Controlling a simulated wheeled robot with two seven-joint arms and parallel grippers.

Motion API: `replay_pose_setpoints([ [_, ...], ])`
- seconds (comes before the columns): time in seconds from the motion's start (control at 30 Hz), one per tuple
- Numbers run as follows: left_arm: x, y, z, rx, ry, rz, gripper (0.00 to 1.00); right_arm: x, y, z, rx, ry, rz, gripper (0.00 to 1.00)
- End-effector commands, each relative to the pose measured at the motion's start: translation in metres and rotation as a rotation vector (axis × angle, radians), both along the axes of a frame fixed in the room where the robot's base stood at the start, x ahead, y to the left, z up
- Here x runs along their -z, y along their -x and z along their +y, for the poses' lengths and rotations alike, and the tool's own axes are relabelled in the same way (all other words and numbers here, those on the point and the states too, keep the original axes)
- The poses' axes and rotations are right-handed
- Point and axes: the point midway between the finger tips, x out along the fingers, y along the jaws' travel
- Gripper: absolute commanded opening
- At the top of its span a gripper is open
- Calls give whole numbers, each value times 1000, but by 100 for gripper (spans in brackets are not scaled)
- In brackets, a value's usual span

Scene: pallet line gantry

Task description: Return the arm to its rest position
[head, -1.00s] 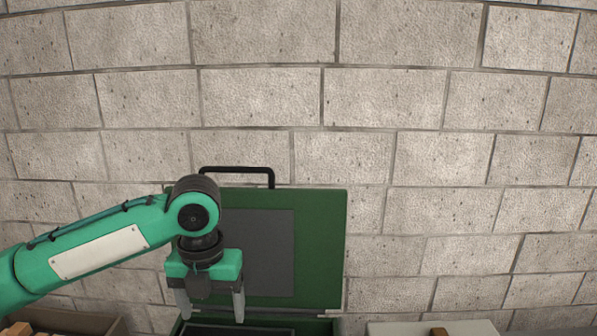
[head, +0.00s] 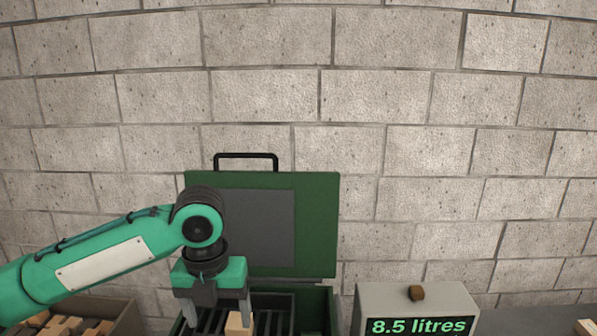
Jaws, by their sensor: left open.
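My left arm comes in from the left, and my left gripper (head: 216,312) points down over the open green case (head: 334,310). Its fingers are apart. A light wooden block (head: 239,324) shows by the right finger, at the slotted dark insert of the case; I cannot tell whether they touch. The raised green lid (head: 318,225) with a black handle (head: 246,156) stands behind the gripper. My right gripper is not in view.
A box with several wooden blocks (head: 62,326) stands at the lower left. A block wall (head: 450,100) closes the back.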

Motion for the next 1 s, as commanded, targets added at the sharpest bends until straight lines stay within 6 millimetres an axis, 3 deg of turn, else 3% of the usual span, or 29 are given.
replay_pose_setpoints([
  [0.3,33,7,-21,-101,62,-8,74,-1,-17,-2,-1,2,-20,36],
  [0.47,57,13,-37,-196,120,-10,74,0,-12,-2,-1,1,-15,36],
  [0.7,101,30,-65,-447,261,7,74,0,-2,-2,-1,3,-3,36],
  [1.0,140,49,-83,-799,416,60,74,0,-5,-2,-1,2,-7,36],
])
